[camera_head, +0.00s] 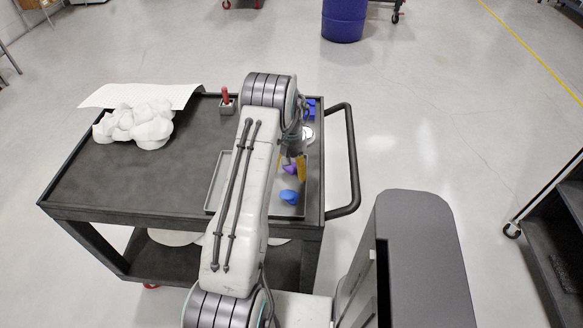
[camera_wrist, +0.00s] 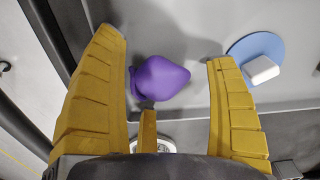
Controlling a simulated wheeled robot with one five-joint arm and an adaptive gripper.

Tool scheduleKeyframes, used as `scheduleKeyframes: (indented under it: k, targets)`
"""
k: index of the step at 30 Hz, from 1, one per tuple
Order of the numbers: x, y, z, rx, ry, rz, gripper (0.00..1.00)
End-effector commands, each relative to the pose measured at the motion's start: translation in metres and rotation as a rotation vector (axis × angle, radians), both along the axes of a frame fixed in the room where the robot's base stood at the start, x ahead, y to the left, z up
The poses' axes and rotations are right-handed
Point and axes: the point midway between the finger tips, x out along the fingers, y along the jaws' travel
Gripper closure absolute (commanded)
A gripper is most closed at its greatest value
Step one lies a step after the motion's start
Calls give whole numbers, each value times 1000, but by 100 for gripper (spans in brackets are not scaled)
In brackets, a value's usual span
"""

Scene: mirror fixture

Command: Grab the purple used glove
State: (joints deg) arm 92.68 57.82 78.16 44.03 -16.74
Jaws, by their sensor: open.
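The purple used glove (camera_wrist: 160,78) is a crumpled purple lump on a grey surface in the wrist view. It lies between the yellow fingers of my gripper (camera_wrist: 165,50), nearer the left finger, with bare surface showing around it. My gripper is open, and I see no clear contact with the glove. In the head view the purple glove (camera_head: 290,169) is a small patch in the grey tray (camera_head: 215,188), partly hidden by my gripper (camera_head: 293,176).
A blue round item with a white block (camera_wrist: 262,69) lies close to the right finger. The tray is on a dark cart (camera_head: 90,190) with crumpled white cloths (camera_head: 150,132) and a red-handled item (camera_head: 226,97). A handle (camera_head: 353,160) juts from the cart's right side.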

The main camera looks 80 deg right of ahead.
Motion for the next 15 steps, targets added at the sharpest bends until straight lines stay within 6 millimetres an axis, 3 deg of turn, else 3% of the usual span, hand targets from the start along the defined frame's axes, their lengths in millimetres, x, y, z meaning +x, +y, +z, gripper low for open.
scheduleKeyframes:
  k: [15]
  targets:
    - [0,0,0,0,0,0,62]
